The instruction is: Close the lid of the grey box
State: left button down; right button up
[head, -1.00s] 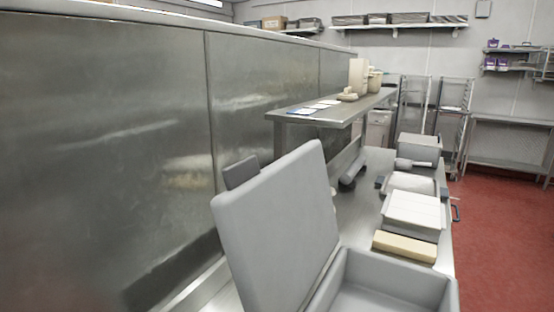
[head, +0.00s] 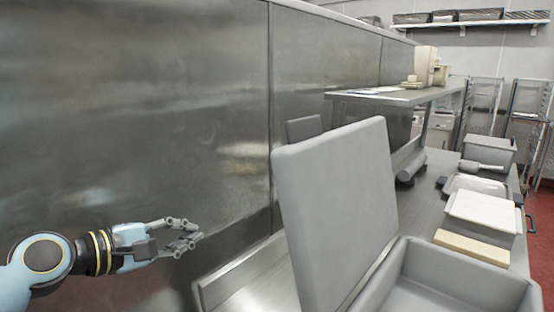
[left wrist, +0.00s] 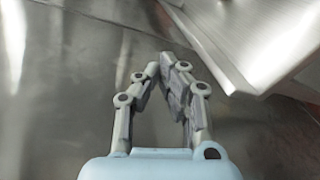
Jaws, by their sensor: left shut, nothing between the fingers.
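The grey box (head: 455,290) stands open on the steel counter at the lower right of the head view. Its grey lid (head: 338,205) stands up, tilted back toward the left, on the box's left side. My left gripper (head: 194,234) is to the left of the lid, apart from it, with its fingers pointing right. It is shut and empty. In the left wrist view the fingertips (left wrist: 165,62) come together over bare metal. The box is not visible in that view. My right gripper is not in view.
A steel wall panel (head: 140,120) runs behind my left gripper. A steel counter edge (head: 235,285) lies between gripper and lid. Beyond the box are a tan block (head: 472,248), a white-topped container (head: 484,208) and a raised steel shelf (head: 400,97).

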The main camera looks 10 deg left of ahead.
pick_arm(q)
jog(key=s+d+r+m+h+b, duration=0.2)
jog(key=d+r+h, duration=0.1)
jog(key=r, duration=0.6)
jog(key=s+d+r+m+h+b, duration=0.1)
jog(key=d+r+m+h+b, duration=0.15)
jog(key=r, duration=0.55)
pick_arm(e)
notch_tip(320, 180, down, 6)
pick_arm(q)
jog(key=w+d+r+p, duration=0.2)
jog(key=w+d+p, duration=0.3)
jog(key=d, duration=0.5)
jog(key=shift+w+d, duration=0.15)
jog(key=shift+d, duration=0.25)
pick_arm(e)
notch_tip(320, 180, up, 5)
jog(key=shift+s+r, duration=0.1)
pick_arm(q)
jog(key=shift+h, duration=0.25)
jog(key=shift+w+r, duration=0.1)
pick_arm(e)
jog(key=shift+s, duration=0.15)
